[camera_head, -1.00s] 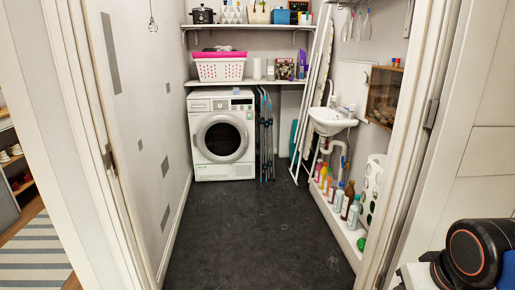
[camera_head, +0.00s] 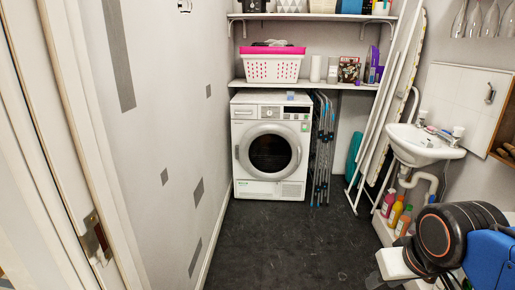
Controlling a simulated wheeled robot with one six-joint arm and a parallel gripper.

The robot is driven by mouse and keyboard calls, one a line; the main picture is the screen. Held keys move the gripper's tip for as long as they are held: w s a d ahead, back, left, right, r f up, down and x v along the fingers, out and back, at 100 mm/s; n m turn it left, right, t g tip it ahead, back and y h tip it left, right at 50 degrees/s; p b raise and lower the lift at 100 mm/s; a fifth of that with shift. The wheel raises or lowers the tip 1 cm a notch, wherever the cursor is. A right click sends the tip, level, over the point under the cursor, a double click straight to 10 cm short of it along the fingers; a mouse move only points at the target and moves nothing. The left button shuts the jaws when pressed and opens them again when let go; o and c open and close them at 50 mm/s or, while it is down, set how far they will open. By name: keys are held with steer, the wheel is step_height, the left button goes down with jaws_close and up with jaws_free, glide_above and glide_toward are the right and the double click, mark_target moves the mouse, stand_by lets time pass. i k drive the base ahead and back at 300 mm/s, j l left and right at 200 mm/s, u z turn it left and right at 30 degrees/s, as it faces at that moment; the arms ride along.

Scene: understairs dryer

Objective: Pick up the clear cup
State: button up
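I cannot make out a clear cup for certain. A small pale-blue item (camera_head: 291,97) sits on top of the white dryer (camera_head: 247,166), too small to tell what it is. Several clear stemmed glasses (camera_head: 474,20) hang at the upper right, partly cut off by the picture's edge. Part of my black and blue arm shows at the lower right, in front of the area below the sink.
A shelf (camera_head: 310,84) above the dryer holds a white basket (camera_head: 272,69). Folded racks (camera_head: 322,148) stand right of the dryer. A sink (camera_head: 425,145) is on the right wall, with bottles (camera_head: 402,218) below. The dark floor (camera_head: 290,240) ahead is clear.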

mark_target(291, 94)
steer(key=i, duration=1.65)
